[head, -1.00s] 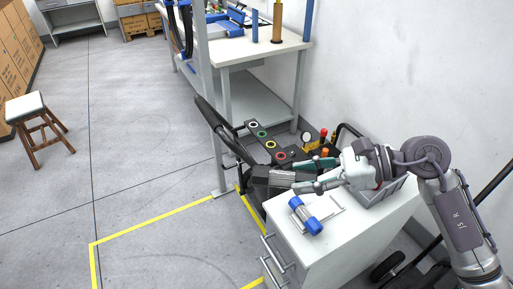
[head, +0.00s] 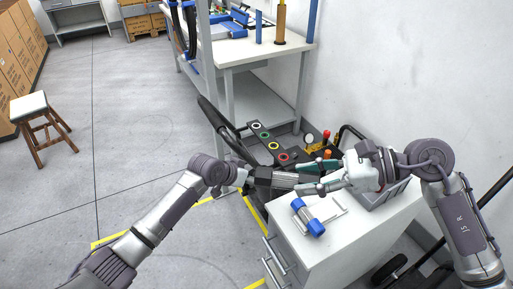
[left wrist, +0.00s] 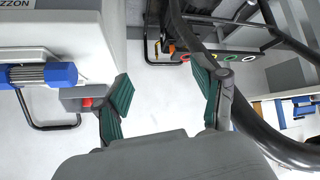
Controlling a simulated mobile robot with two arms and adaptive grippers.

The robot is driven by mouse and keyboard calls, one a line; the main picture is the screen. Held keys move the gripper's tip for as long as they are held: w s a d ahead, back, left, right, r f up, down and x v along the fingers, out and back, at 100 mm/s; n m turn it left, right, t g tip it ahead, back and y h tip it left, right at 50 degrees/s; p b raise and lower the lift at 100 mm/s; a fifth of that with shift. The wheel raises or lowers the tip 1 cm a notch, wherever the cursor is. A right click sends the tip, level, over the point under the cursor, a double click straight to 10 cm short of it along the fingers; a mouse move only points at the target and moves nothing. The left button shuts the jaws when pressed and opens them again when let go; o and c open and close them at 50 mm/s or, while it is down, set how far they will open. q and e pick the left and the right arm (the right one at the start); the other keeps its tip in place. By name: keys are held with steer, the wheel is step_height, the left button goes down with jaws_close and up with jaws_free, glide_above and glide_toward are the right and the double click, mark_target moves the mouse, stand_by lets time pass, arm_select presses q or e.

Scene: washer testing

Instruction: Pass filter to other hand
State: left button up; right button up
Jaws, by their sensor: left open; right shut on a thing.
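My right gripper (head: 303,177) is shut on the filter (head: 285,180), a grey ribbed piece held level above the left edge of the white cabinet. My left gripper (head: 250,177) has its wrist close to the filter's left end in the head view; its fingers are hard to make out there. In the left wrist view my left gripper (left wrist: 167,98) is open, with green pads apart and nothing between them. The held filter is not clear in that view, so I cannot tell whether the left fingers touch it.
A blue-capped cylinder (head: 308,217) lies on the white cabinet (head: 350,232); it also shows in the left wrist view (left wrist: 62,74). A black cart with coloured rings (head: 265,140) stands behind. A workbench (head: 262,50) is further back. A stool (head: 42,125) stands left on open floor.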

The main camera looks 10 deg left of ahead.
arm_select(q)
steer(key=d+r+m+h, duration=0.1)
steer(key=d+r+m, duration=0.15)
steer(key=r, duration=0.55)
steer(key=d+r+m+h, duration=0.1)
steer(key=d+r, duration=0.2)
steer(key=r, duration=0.5)
step_height(320, 180, up, 17)
steer(key=m+g+y, duration=0.2)
steer(key=m+g, duration=0.1)
steer(key=m, duration=0.7)
glide_above(282, 176)
steer(key=s+a, duration=0.3)
steer(key=a, duration=0.1)
arm_select(e)
steer(key=shift+s, duration=0.1)
arm_select(q)
steer(key=shift+y, duration=0.3)
steer(key=x, duration=1.1)
steer(key=shift+s+d+f, duration=0.1)
steer(key=shift+s+f, duration=0.15)
steer(key=shift+f, duration=0.1)
steer(key=shift+c, duration=0.2)
steer(key=c, duration=1.1)
steer(key=shift+c, duration=0.8)
arm_select(e)
steer(key=o, duration=1.3)
